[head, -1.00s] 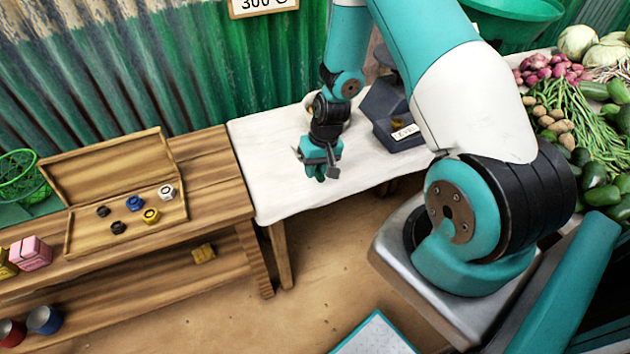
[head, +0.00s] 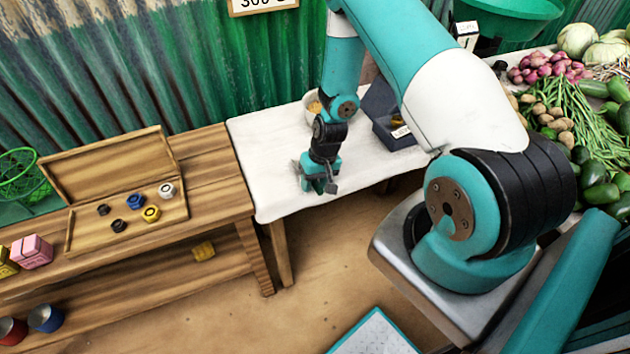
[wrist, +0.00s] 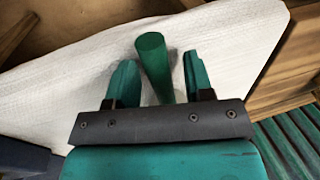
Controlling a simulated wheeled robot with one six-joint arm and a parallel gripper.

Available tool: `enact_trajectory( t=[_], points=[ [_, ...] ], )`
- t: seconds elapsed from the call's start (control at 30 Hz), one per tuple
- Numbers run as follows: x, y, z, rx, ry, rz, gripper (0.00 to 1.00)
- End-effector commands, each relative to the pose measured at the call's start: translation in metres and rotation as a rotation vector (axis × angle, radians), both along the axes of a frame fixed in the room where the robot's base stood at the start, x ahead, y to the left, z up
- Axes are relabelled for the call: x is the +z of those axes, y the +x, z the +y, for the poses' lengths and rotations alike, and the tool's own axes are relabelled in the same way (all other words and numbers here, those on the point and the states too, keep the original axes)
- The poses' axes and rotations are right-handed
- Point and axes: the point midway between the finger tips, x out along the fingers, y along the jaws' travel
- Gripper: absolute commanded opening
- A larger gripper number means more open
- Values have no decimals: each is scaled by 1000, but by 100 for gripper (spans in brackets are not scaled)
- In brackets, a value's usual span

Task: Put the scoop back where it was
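My gripper (head: 318,184) is over the front part of the white-covered table (head: 270,150). In the wrist view its two green fingers (wrist: 160,64) are apart, with a gap on at least the right side of a green cylinder (wrist: 153,58) between them. The cylinder looks like the scoop's handle; the rest of it is hidden behind my gripper's body. I cannot make out the scoop in the head view. A pale bowl (head: 311,112) with yellowish contents stands behind my arm, partly hidden.
A dark grey box (head: 381,104) with a label stands right of my wrist on the white table. Vegetables (head: 580,120) lie at right. The white table's left part is clear.

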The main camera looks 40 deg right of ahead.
Motion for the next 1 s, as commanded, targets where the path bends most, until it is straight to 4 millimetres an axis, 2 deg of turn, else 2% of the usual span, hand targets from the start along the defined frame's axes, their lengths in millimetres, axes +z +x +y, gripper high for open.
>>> enact_trajectory(
  t=[0.23, 0.37, 0.47, 0.8, 1.0],
  points=[
    [1, 0, 0, 0, 0, 0, 47],
    [9, 0, -1, -1, -1, -3, 47],
    [24, -1, -5, -2, -1, -3, 47],
    [94, -6, -18, -2, -1, -4, 47],
    [117, -8, -22, 1, 0, -1, 47]
  ],
)
